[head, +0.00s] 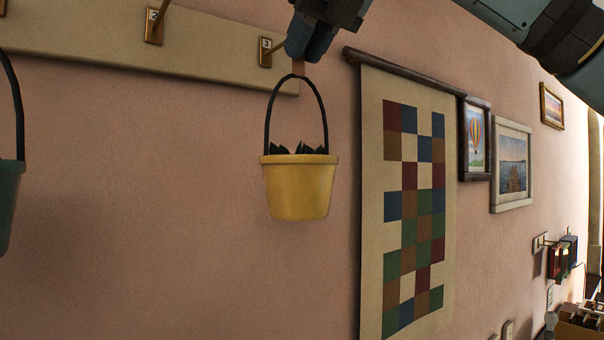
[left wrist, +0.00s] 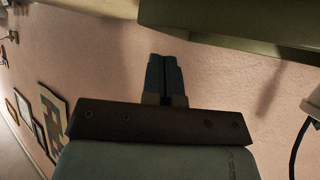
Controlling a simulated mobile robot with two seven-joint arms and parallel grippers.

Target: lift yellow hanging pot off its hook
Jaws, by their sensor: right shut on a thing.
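The yellow hanging pot (head: 299,189) is upright in the head view, with dark leaves inside and a dark arched handle (head: 268,112). My right gripper (head: 299,62) comes from above and is shut on the top of the handle. The hook numbered 3 (head: 265,52) is just left of my right gripper; its outer end is hidden behind the fingers, so I cannot tell whether the handle touches it. My left gripper (left wrist: 166,62) shows in the left wrist view with its fingers together and nothing between them.
The cream hook board (head: 120,48) carries the hook numbered 2 (head: 153,25). A teal pot (head: 8,195) hangs at the left edge. A checkered wall hanging (head: 375,215) and framed pictures (head: 512,165) are to the right. The wall below the yellow pot is clear.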

